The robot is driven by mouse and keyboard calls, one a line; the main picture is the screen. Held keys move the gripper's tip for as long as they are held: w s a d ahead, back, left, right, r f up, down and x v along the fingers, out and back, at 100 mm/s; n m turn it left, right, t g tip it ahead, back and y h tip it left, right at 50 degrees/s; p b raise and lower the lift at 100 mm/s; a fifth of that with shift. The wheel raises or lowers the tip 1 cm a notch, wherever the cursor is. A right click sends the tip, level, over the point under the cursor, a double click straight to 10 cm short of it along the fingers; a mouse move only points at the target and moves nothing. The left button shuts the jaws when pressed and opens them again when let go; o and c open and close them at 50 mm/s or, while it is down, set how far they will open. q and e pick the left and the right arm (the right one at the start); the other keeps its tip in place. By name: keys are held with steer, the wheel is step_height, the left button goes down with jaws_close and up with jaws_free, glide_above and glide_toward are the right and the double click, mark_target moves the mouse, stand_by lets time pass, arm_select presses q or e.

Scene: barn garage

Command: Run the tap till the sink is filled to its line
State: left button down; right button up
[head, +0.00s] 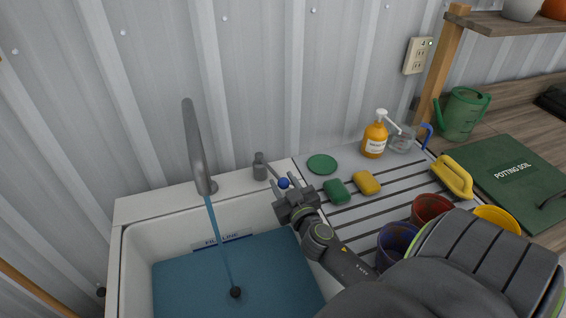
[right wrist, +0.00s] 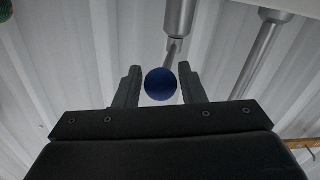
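The grey tap (head: 199,150) stands behind the white sink (head: 117,270), and a blue stream runs from its spout into the water. The blue water (head: 190,285) covers the basin, its back edge close below or at the "FILL LINE" label (head: 222,242). The tap's lever has a grey base (head: 260,166) and a blue knob (head: 284,183) at its end. My left gripper is not in view.
Right of the sink, a drainboard holds a green round scrubber (head: 322,164), green and yellow sponges (head: 367,182), a soap bottle (head: 375,140), a yellow brush (head: 453,177) and colored cups (head: 430,207).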

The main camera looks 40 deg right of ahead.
steer(key=shift+o, duration=1.1)
steer(key=shift+r, duration=0.1)
steer(key=shift+s+a, duration=0.15)
steer(key=shift+s, duration=0.3)
steer(key=b+v, duration=0.6)
steer(key=v, duration=1)
steer(key=shift+s, duration=0.2)
